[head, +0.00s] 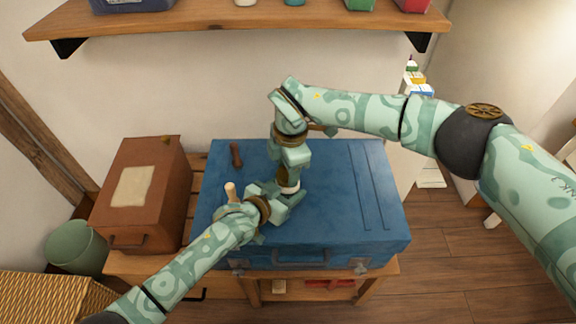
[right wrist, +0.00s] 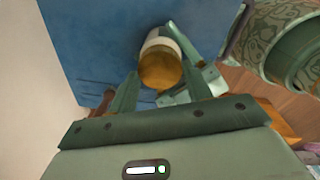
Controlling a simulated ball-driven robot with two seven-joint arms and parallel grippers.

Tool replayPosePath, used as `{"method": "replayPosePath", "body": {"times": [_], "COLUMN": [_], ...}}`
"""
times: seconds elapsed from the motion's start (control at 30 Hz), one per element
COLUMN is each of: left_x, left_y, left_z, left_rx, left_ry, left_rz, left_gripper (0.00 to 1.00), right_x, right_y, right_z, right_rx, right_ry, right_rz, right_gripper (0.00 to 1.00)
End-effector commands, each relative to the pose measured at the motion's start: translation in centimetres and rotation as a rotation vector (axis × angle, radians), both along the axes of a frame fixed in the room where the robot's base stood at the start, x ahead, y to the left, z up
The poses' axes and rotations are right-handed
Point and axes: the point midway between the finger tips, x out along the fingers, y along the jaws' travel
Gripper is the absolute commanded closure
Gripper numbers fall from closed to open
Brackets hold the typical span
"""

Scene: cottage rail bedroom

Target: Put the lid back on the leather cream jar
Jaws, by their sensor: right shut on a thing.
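The leather cream jar (head: 289,188) shows as a small pale band over the blue trunk, mostly hidden by my two grippers. My right gripper (head: 285,172) points down from above and is shut on the brown lid (head: 282,174). In the right wrist view the amber-brown lid (right wrist: 160,70) lies between the two fingers, with the pale jar (right wrist: 165,38) directly behind it. I cannot tell whether lid and jar are seated together. My left gripper (head: 284,197) reaches in low beside the jar; its fingertips are partly hidden, so its grip is unclear.
The blue trunk (head: 350,220) lies on a wooden bench (head: 140,262). A dark brown tool (head: 236,155) and a light wooden handle (head: 231,191) are left of my grippers. A brown case (head: 140,215) stands left. A shelf (head: 240,22) hangs above. The trunk's right side is clear.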

Motion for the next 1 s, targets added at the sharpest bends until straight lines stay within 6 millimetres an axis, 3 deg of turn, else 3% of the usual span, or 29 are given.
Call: {"method": "replayPosePath", "body": {"times": [0.1,0.27,0.3,0.37,0.7,1.0], "left_x": [0.1,0.1,0.1,0.1,0.0,0.0], "left_y": [0.3,0.3,0.2,0.2,0.0,0.0], "left_z": [0.0,0.0,0.0,0.0,0.1,0.1], "left_rx": [0.0,0.0,0.0,0.001,-0.001,-0.001], "left_ry": [0.0,0.0,0.0,-0.001,-0.002,-0.002], "left_rz": [0.004,0.004,0.004,0.003,0.0,0.0], "left_gripper": [1.0,1.0,1.0,1.0,1.0,1.0], "right_x": [0.1,0.2,0.2,0.2,0.2,0.2], "right_y": [-0.4,-0.5,-0.5,-0.4,-0.2,-0.2], "right_z": [-0.1,-0.1,-0.1,-0.1,0.3,3.9], "right_rx": [-0.007,-0.008,-0.008,-0.007,-0.003,-0.002], "right_ry": [0.0,-0.003,-0.003,-0.003,-0.003,-0.003], "right_rz": [-0.246,-0.266,-0.265,-0.264,-0.257,-0.258], "right_gripper": [0.78,0.78,0.42,0.29,0.29,0.29]}}
